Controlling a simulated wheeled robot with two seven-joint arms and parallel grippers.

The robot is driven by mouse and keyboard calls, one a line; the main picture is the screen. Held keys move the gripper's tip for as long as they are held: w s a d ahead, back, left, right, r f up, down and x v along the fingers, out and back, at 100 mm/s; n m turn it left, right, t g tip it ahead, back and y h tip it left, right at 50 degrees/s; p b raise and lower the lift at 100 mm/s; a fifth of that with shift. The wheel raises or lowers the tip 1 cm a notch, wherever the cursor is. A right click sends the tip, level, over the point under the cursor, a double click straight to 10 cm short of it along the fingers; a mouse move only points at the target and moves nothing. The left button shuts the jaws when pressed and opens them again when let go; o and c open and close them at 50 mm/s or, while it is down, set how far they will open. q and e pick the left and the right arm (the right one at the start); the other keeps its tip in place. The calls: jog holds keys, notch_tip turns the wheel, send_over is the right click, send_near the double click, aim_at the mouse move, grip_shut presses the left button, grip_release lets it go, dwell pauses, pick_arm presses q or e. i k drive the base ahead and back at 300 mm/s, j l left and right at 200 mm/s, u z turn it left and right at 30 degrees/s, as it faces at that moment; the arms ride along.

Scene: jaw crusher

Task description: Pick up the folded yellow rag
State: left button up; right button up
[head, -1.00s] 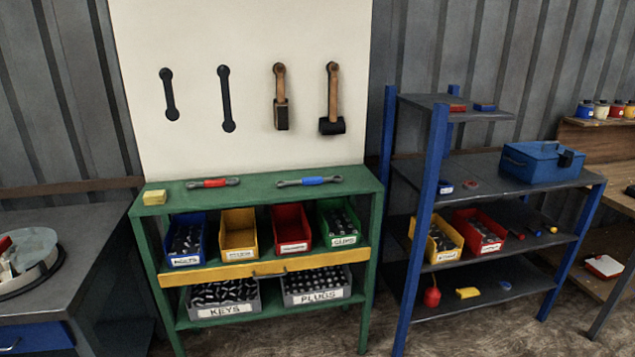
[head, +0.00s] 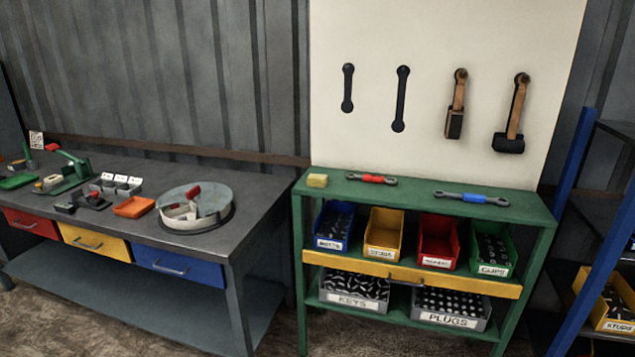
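A small yellow block-like piece (head: 317,181), which looks like the folded yellow rag, lies on the left end of the green bench's top (head: 410,192). It is too small to tell its folds. Neither of my grippers is in view, and nothing touches the yellow piece.
A red-handled wrench (head: 372,179) and a blue-handled wrench (head: 471,197) lie to its right. Bins fill the shelves below. A grey workbench (head: 262,205) with a round tray (head: 197,207) stands left; a blue-posted rack (head: 577,190) stands right. Tools hang on the white board (head: 430,30).

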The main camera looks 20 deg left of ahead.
aim_at(319, 181)
jog(key=u, duration=0.3)
jog(key=i+l+u, duration=0.25)
jog(key=i+u, duration=0.2)
jog(key=i+l+u, duration=0.4)
jog(key=i, duration=0.15)
